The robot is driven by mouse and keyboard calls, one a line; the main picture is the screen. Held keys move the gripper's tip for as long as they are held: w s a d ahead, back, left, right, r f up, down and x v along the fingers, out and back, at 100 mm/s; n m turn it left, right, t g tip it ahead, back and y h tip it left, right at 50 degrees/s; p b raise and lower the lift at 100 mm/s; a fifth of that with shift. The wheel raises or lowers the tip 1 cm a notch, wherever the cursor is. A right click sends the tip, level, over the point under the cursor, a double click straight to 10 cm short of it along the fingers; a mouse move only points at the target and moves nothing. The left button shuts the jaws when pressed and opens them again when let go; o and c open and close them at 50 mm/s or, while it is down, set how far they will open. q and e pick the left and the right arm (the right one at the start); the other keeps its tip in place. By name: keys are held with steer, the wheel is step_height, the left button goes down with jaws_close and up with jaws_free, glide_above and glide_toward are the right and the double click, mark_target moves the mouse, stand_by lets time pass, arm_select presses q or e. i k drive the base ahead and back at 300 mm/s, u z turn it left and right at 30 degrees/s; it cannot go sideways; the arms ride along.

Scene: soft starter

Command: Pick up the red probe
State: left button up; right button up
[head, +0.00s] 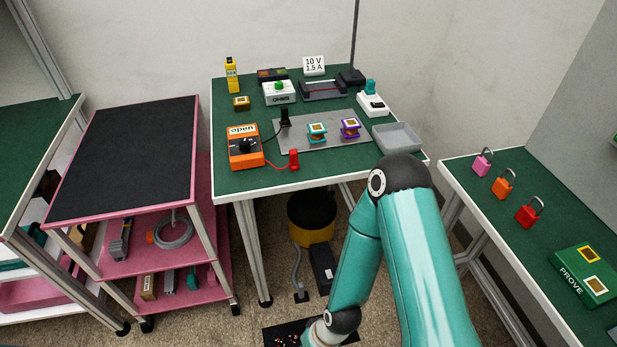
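The red probe (294,159) stands near the front edge of the green table (225,183), to the right of the orange meter (245,147). A red lead joins the probe to the meter. A black probe (285,117) stands farther back at the left edge of a grey mat (303,143). One of my teal arms reaches in from the lower right and bends down in front of the table. Its gripper is not visible; the arm runs out of the bottom of the picture. My other arm and gripper are not in view.
Teal and purple blocks (350,128) sit on the mat. A grey tray (397,137) stands at the table's right front corner. A pink cart (125,150) is at left. A right-hand table holds several padlocks (503,187) and a green box (584,273).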

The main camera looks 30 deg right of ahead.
mark_target(294, 166)
steer(key=k, duration=1)
steer(key=z, duration=0.35)
steer(key=i, duration=1.75)
steer(key=u, duration=0.4)
